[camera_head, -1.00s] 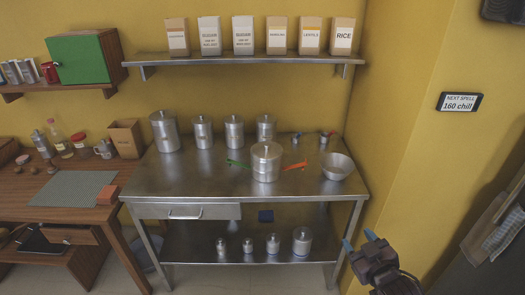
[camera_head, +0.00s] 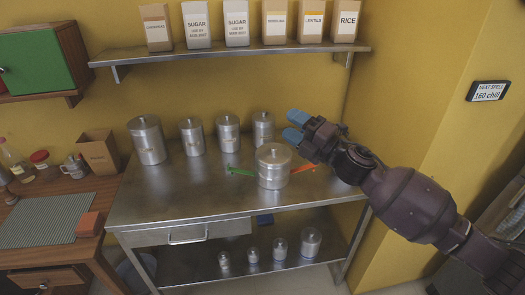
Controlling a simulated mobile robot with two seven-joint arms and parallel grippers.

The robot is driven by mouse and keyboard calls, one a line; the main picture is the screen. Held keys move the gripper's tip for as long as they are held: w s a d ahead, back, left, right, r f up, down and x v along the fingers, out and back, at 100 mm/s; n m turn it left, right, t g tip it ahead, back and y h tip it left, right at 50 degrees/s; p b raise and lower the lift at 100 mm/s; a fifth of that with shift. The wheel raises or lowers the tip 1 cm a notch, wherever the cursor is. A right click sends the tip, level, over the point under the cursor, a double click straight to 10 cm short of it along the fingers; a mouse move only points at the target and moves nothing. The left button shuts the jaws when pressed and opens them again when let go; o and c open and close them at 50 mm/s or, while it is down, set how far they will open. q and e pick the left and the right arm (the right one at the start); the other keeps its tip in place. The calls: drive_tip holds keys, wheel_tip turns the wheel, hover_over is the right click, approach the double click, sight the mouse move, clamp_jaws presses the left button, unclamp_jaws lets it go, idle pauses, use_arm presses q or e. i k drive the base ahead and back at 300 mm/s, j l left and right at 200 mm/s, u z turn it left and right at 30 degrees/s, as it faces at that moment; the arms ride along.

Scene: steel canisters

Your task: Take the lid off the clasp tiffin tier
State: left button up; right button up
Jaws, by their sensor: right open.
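The clasp tiffin tier (camera_head: 273,178) is a round steel canister near the right of the steel table. Its domed lid (camera_head: 273,155) with a small top knob sits on it. A green clasp arm (camera_head: 240,171) sticks out to the left and an orange clasp arm (camera_head: 303,168) to the right. My right gripper (camera_head: 292,126), with blue fingertips, is open and empty. In the picture it shows just above and to the right of the lid, apart from it as far as I can see. My left gripper is not in view.
Several lidded steel canisters (camera_head: 147,144) stand along the back of the steel table (camera_head: 180,196). A wall shelf (camera_head: 230,55) with paper bags hangs above. Small canisters (camera_head: 310,243) stand on the lower shelf. The table's front left is clear. My right arm hides the table's right end.

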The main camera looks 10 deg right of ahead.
sight(271, 155)
drive_tip(key=i+j, duration=0.2)
drive_tip(key=j, duration=0.15)
drive_tip(key=i+j, duration=0.4)
drive_tip(key=j, duration=0.25)
drive_tip(key=i+j+z, duration=0.1)
drive_tip(key=i+j, duration=0.1)
drive_tip(key=j, duration=0.1)
